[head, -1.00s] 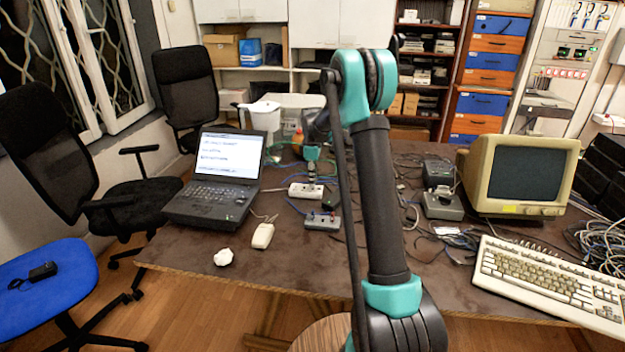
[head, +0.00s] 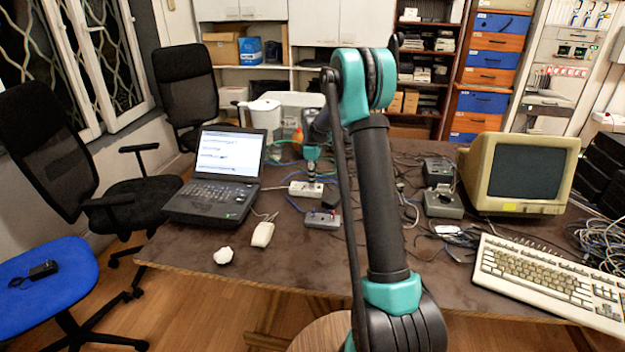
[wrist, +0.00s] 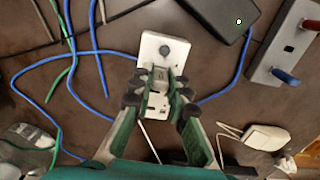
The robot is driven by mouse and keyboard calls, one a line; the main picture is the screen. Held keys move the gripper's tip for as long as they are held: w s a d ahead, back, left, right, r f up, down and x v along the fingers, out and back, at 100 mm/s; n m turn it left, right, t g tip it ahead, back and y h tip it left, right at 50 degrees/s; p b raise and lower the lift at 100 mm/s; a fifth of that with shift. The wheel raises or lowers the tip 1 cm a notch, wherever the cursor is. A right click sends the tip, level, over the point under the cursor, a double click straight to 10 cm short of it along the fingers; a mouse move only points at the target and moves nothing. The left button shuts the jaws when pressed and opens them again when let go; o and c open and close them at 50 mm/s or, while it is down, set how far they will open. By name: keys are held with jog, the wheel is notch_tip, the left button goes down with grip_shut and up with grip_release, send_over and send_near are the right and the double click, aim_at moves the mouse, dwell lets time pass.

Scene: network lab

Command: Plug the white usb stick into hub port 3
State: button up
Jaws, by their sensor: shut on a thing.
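My gripper (wrist: 160,92) is shut on a small pale stick, the white usb stick (wrist: 161,76), which shows between the fingertips in the wrist view. The white hub (wrist: 152,47) lies right below the fingers, with a round dark knob at its far end and dark port slots (wrist: 157,103) partly hidden by the fingers. I cannot tell whether the stick touches the hub or which port it is over. In the head view my gripper (head: 312,174) points down over the hub (head: 298,190), and the stick is too small to make out.
A grey box (wrist: 291,45) with a blue and a red stick stands beside the hub; it also shows in the head view (head: 321,220). Blue and green cables (wrist: 98,60) lie around the hub. A laptop (head: 213,185), a mouse (head: 263,235) and a monitor (head: 520,175) stand on the table.

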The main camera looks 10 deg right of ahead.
jog(key=shift+f, duration=0.3)
jog(key=o, duration=0.9)
jog(key=shift+c, duration=0.2)
